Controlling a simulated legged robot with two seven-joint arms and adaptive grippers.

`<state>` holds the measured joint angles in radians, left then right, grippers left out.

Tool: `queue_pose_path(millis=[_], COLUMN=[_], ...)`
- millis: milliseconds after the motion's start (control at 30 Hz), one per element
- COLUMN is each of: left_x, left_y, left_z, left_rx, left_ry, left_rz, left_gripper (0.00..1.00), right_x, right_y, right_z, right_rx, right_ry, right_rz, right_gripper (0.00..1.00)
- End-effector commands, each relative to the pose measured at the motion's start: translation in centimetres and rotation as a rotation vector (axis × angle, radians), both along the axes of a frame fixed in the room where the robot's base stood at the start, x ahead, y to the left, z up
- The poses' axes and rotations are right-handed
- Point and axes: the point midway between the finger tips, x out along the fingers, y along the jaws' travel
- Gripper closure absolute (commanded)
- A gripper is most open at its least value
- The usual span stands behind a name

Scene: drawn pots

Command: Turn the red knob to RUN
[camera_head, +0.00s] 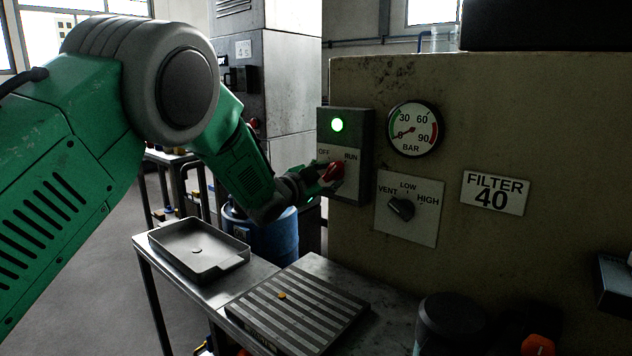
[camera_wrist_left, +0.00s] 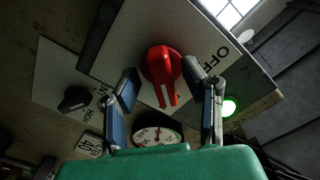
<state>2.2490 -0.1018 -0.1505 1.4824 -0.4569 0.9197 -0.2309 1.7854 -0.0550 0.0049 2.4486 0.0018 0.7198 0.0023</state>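The red knob (camera_head: 335,172) sits on a grey switch plate (camera_head: 346,192) marked OFF at left and RUN at right. Its pointer is turned up and right, toward RUN. A green lamp (camera_head: 337,125) above it is lit. In the left wrist view the knob (camera_wrist_left: 162,64) points down, away from the OFF label. My left gripper (camera_head: 312,179) is at the plate, with its fingers (camera_wrist_left: 160,70) spread on either side of the knob. The finger at right in the wrist view is very close to the knob; contact is unclear. The other stands apart. My right gripper is not in view.
A black selector (camera_head: 401,208) marked VENT, LOW and HIGH is below and right of the switch plate. A pressure gauge (camera_head: 414,129) is at right. Below are a metal tray (camera_head: 190,262) and a slatted plate (camera_head: 325,305) on a bench. A blue drum (camera_head: 275,235) stands behind.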

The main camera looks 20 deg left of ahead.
Motion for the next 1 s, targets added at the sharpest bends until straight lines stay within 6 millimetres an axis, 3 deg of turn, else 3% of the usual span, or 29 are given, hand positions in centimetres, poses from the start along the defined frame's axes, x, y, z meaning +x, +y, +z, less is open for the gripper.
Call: queue_pose_path(millis=[500, 700, 1000], left_x=[-9.0, -10.4, -10.5], left_y=[3.3, 3.7, 3.8], left_z=[0.0, 0.0, 0.0], left_rx=[-0.001, 0.0, 0.0], left_ry=[0.0, -0.002, -0.002], left_rz=[0.001, 0.0, 0.0], left_gripper=[0.62, 0.62, 0.62], right_x=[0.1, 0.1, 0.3], right_y=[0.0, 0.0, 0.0], right_z=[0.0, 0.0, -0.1], right_rx=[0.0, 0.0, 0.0], right_ry=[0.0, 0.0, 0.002], right_rz=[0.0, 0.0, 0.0], right_gripper=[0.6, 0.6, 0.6])
